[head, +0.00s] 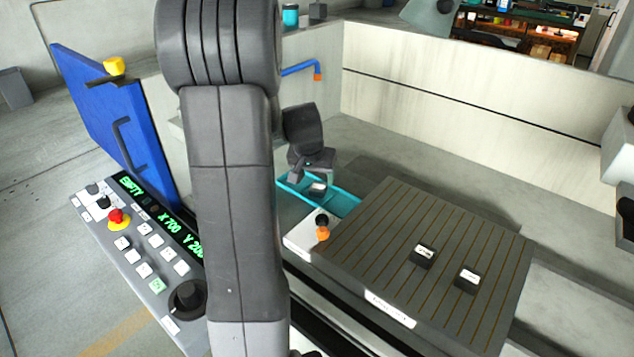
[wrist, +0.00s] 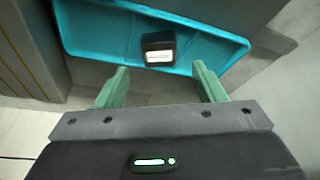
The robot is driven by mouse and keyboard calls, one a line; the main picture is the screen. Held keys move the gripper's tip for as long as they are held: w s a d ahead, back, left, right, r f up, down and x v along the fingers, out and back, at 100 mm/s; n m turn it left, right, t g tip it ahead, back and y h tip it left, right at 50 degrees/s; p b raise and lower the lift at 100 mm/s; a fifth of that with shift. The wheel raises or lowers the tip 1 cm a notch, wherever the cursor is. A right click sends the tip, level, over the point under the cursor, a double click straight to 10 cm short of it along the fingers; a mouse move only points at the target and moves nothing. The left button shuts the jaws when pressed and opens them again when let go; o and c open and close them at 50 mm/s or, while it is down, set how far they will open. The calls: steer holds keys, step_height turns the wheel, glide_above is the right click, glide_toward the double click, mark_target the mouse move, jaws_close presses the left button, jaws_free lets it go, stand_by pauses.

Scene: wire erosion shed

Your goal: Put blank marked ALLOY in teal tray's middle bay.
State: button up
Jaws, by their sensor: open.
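The teal tray (head: 346,203) lies beyond the slatted plate and also spans the top of the wrist view (wrist: 95,32). A dark blank with a pale label (wrist: 158,50) sits in about the middle of the tray, at its near side; its label is too blurred to read. My gripper (wrist: 160,70) is open, with its two green fingers apart on either side of that blank and not touching it. In the head view my gripper (head: 315,178) is just above the tray. Two more dark blanks, one (head: 423,256) and another (head: 468,279), sit on the slatted plate; their labels are unreadable.
The slatted plate (head: 400,225) fills the right foreground, with an orange-and-black knob (head: 322,228) at its left corner. A pale wall (head: 480,105) runs behind. A control panel (head: 145,240) and a blue door (head: 105,110) stand at the left. A blue pipe (head: 300,68) hangs behind my gripper.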

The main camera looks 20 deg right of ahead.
steer(key=v, duration=0.7)
stand_by(1.1)
